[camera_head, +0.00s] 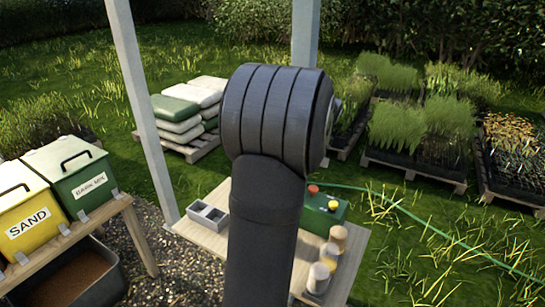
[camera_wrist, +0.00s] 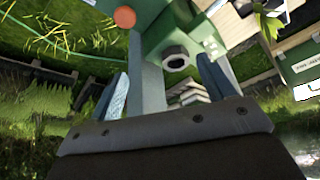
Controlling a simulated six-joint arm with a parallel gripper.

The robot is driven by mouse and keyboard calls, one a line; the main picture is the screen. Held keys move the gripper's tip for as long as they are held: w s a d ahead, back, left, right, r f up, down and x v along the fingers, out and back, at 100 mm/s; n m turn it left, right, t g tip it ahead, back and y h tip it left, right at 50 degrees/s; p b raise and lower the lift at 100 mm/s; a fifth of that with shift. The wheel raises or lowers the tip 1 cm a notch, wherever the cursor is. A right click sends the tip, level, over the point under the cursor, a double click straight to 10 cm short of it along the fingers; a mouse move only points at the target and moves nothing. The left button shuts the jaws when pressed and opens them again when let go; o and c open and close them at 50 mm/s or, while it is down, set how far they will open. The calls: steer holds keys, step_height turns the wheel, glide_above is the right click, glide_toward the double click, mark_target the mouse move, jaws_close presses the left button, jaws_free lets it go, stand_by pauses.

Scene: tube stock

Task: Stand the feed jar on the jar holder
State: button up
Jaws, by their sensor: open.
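Three jars with pale or tan tops, the nearest (camera_head: 318,278), stand in a row at the right side of the wooden table in the head view. I cannot tell which is the feed jar. A grey block with two square openings (camera_head: 208,217) sits at the table's left side; I cannot tell whether it is the jar holder. My arm hides the middle of the table and my gripper in the head view. In the wrist view my gripper (camera_wrist: 164,88) is open, its two fingers apart, with no jar visible between them.
A green box (camera_head: 342,216) with red and yellow knobs is on the table behind the jars, with a green hose running right. A green body with a dark round opening (camera_wrist: 175,58) shows beyond my fingers. A white post (camera_head: 143,120) stands left of the table.

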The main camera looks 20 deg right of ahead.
steer(key=w+a+m+h, duration=0.1)
steer(key=w+a+m, duration=0.2)
steer(key=a, duration=0.5)
steer(key=shift+w+a, duration=0.35)
steer(key=shift+w, duration=0.3)
steer(key=shift+d, duration=0.15)
steer(key=shift+s+d, duration=0.15)
steer(key=shift+d, duration=0.15)
steer(key=s+d+n+y, duration=0.1)
steer(key=s+d+n, duration=0.2)
steer(key=d, duration=0.4)
steer(key=s+d+f+n+y, duration=0.1)
steer(key=s+d+n, duration=0.2)
steer(key=s+d, duration=0.3)
steer(key=shift+s+d+f, duration=0.15)
steer(key=shift+s+d, duration=0.15)
steer(key=shift+d, duration=0.55)
